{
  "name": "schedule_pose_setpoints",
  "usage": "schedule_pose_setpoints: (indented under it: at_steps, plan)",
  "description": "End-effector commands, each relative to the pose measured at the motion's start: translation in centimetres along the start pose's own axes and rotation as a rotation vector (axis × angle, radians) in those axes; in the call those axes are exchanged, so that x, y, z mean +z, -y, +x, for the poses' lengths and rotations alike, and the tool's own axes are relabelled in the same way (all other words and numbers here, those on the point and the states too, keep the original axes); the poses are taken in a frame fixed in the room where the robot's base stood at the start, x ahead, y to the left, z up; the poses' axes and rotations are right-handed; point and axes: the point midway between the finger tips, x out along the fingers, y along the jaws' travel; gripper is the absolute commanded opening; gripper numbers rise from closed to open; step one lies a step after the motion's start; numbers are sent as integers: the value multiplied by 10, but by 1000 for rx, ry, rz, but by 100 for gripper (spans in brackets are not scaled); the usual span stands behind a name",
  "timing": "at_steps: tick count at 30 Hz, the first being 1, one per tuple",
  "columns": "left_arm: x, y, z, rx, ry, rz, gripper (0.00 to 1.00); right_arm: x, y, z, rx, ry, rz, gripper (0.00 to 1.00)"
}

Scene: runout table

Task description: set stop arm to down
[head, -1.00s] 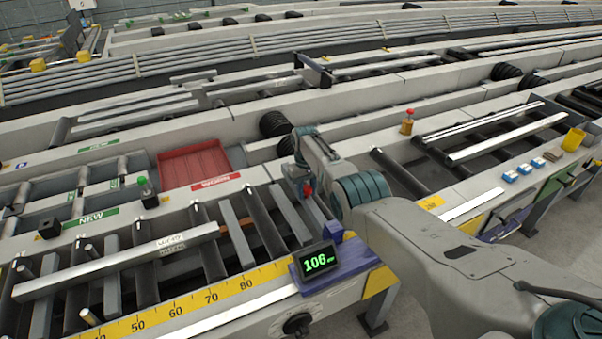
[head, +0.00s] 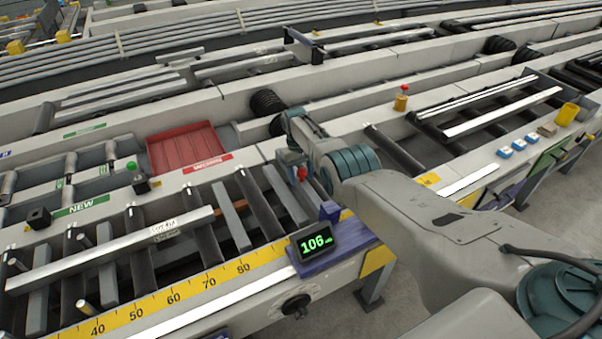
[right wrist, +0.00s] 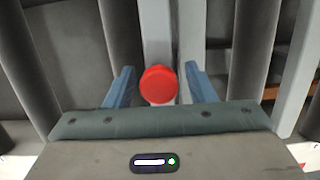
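A red round knob (head: 302,173) shows just below my right gripper (head: 296,163), over the roller bed near the purple-based display. I take it to be the stop arm's knob. In the right wrist view the knob (right wrist: 158,84) is between the two blue fingers of my right gripper (right wrist: 161,80), with a gap on each side. The gripper is open, and a light grey bar (right wrist: 158,30) runs behind the knob. Whether the arm is up or down I cannot tell; my gripper hides part of it. My left gripper is not in view.
A display (head: 315,242) reading 106 stands at the table's front edge, beside a yellow ruler (head: 190,292). A long metal bar (head: 110,252) lies across the rollers at left. A red tray (head: 187,150) and a post with a green button (head: 137,178) lie beyond.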

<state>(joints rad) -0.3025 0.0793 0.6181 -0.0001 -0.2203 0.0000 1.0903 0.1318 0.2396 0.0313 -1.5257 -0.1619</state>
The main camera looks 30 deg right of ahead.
Motion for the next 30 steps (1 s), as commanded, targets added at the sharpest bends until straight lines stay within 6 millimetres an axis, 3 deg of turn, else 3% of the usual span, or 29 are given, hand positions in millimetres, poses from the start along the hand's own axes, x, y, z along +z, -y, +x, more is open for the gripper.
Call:
schedule_pose_setpoints:
  at_steps: [8,13,21,30]
  plan:
    - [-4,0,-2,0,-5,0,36,-1,-1,-7,1,-4,0,50]
    - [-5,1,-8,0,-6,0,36,-1,-1,-35,1,-7,0,50]
    - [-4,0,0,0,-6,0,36,-2,-1,-84,1,-5,0,50]
    - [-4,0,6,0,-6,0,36,-2,0,-108,0,-1,0,50]
